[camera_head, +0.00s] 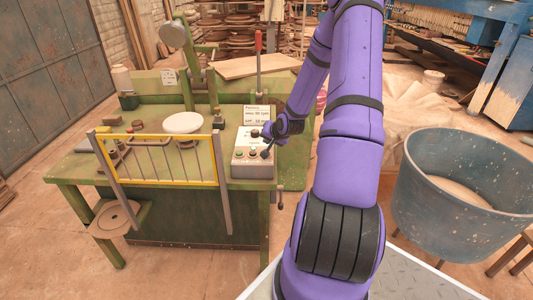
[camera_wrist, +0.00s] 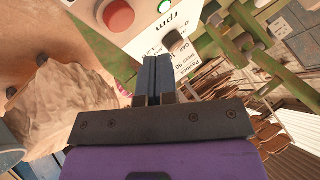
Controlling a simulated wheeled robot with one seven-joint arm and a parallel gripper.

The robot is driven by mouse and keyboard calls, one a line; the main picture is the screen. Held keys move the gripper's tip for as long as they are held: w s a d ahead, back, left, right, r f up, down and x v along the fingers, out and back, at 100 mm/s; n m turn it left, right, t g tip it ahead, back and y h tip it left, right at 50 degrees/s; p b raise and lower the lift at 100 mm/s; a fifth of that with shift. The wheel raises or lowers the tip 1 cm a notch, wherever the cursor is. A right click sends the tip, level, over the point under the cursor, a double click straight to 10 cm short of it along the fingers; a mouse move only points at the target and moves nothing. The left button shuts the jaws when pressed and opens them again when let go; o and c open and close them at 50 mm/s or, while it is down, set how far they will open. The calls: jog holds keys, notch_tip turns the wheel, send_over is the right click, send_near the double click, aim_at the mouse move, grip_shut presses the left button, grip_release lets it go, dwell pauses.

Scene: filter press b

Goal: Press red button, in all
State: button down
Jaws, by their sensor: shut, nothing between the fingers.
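The red button (camera_wrist: 117,15) is a round red cap in a pale collar on the light grey control box (camera_wrist: 140,35), at the top of the wrist view. In the head view the red button (camera_head: 253,153) looks very small on the front of the control box (camera_head: 240,164). My gripper (camera_wrist: 152,62) is shut and empty, with its fingertips over the panel, to one side of the red button and apart from it in the picture. In the head view my gripper (camera_head: 266,153) is at the box's right side. Whether its tips touch the panel cannot be told.
A green button (camera_wrist: 166,5) sits beside the red one, and a black knob (camera_wrist: 176,40) is close to my fingers. The box stands on a green press table (camera_head: 80,165) with a yellow guard frame (camera_head: 160,182). A blue-grey tub (camera_head: 460,210) stands at right.

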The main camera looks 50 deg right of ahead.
notch_tip(320, 180, up, 2)
jog(key=shift+r, duration=0.35)
dwell(0.8)
jog(key=shift+a+r, duration=0.1)
jog(key=shift+r, duration=0.05)
jog(key=s+a+r+n+g, duration=0.35)
jog(key=a+r+n, duration=0.35)
jog(key=a+r, duration=1.4)
jog(key=s+a+r+n, duration=0.1)
jog(key=s+a+r, duration=0.3)
jog(key=s, duration=0.3)
jog(key=s+a+r+n+y, duration=0.1)
jog(key=s+a+r+n, duration=0.1)
jog(key=s+a, duration=0.3)
jog(key=s+a+r+n+y, duration=0.1)
jog(key=s+a+r, duration=0.4)
jog(key=s, duration=0.4)
jog(key=shift+s+a+r+n, duration=0.2)
jog(key=shift+s+r+n, duration=0.15)
jog(key=shift+s+n, duration=0.05)
